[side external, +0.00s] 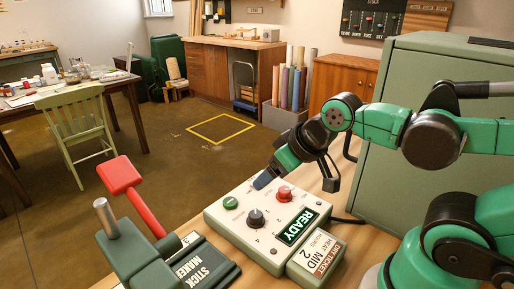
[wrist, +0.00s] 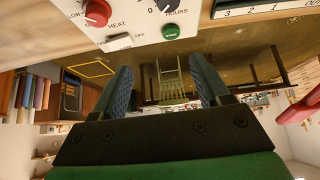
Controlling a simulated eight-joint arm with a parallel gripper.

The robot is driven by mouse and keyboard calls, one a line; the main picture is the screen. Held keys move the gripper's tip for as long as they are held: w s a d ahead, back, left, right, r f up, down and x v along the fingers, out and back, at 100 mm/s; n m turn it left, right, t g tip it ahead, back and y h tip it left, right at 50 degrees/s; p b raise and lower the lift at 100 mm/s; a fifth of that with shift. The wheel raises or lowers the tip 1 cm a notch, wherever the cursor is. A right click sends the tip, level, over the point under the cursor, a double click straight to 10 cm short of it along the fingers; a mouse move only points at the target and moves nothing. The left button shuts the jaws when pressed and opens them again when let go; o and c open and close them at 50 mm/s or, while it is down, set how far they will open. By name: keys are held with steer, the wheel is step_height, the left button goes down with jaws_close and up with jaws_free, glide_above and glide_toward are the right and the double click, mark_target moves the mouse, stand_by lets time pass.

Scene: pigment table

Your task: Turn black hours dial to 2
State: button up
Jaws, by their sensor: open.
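The black hours dial (side external: 256,218) is a round knob on the front middle of a cream control box (side external: 222,222). In the wrist view the black dial (wrist: 167,5) is cut by the top edge, beside the word HOURS and a 0; its pointer setting cannot be read. My gripper (side external: 262,183) is above the far edge of the box, behind the black dial and apart from it. In the wrist view my gripper (wrist: 160,65) has two blue-padded fingers spread wide, with nothing between them.
A red heat dial (side external: 284,194) and a green button (side external: 231,202) flank the black dial. The READY display (side external: 297,227) is lit. A ticket (side external: 318,256) reads HEAT MID, HOURS 2. The stick maker (side external: 190,268) with its red lever (side external: 122,176) stands left of the box.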

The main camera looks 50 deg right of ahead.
mark_target(256, 214)
steer(key=f+n+g, duration=0.1)
steer(key=n+g, duration=0.1)
steer(key=w+a+n+g, duration=0.1)
steer(key=n, duration=0.1)
steer(key=w+f+n+g, duration=0.1)
steer(key=n+g, duration=0.1)
steer(key=n, duration=0.1)
steer(key=shift+w+a+f+g, duration=0.25)
steer(key=shift+f+g, duration=0.05)
steer(key=shift+f, duration=0.05)
steer(key=shift+w+a+f+n+g, duration=0.15)
steer(key=shift+f+n+g, duration=0.4)
steer(key=shift+n, duration=0.35)
steer(key=shift+f, duration=2.8)
jaws_close()
